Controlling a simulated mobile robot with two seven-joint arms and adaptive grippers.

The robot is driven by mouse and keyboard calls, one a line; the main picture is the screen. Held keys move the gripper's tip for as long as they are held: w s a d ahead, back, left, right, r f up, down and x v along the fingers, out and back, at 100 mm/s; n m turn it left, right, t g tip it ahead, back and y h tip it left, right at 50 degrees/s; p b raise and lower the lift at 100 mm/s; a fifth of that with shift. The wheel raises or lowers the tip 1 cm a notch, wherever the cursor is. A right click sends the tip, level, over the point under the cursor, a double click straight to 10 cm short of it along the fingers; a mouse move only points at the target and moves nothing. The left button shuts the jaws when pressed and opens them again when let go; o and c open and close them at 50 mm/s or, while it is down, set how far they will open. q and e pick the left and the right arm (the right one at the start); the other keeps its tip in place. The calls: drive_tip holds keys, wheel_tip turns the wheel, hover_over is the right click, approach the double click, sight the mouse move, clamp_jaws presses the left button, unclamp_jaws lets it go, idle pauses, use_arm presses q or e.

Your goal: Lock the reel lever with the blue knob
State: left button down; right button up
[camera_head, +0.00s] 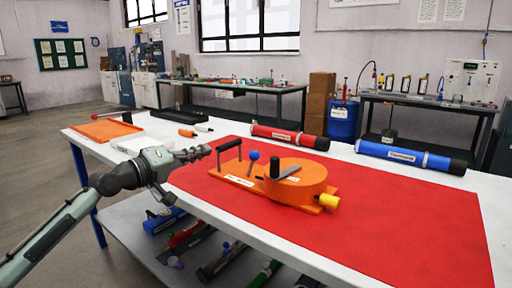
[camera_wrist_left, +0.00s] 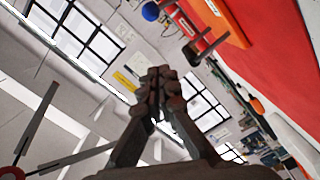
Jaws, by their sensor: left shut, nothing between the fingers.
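An orange reel (camera_head: 305,187) stands on an orange base plate on the red mat (camera_head: 420,235). A blue knob (camera_head: 253,155) stands upright on a thin stalk on the plate, left of the drum. It also shows at the top edge of the left wrist view (camera_wrist_left: 150,11). A black bar handle (camera_head: 229,148) stands at the plate's left end. My left gripper (camera_head: 203,152) is shut and empty, left of the black handle and apart from the blue knob. In the left wrist view its fingers (camera_wrist_left: 161,76) meet. My right gripper is out of view.
A black upright grip (camera_head: 274,165) and a yellow knob (camera_head: 328,201) are on the reel. A red tube (camera_head: 290,137) and a blue tube (camera_head: 410,156) lie behind it. An orange tray (camera_head: 106,130) is at the far left. The mat's right part is clear.

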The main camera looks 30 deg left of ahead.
use_arm(q)
drive_tip(key=p, duration=0.3)
hover_over(251, 164)
drive_tip(key=s+a, duration=0.3)
drive_tip(key=shift+w+f, duration=0.2)
drive_tip(key=shift+f, duration=0.55)
drive_tip(key=shift+w+d+f, duration=0.1)
drive_tip(key=shift+d+f, duration=0.25)
drive_tip(key=shift+d, duration=0.2)
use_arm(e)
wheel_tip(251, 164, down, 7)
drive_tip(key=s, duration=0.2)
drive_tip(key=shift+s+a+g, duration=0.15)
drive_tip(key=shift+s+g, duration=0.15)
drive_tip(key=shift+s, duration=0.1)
use_arm(q)
drive_tip(key=shift+f+b, duration=0.1)
drive_tip(key=shift+b, duration=0.2)
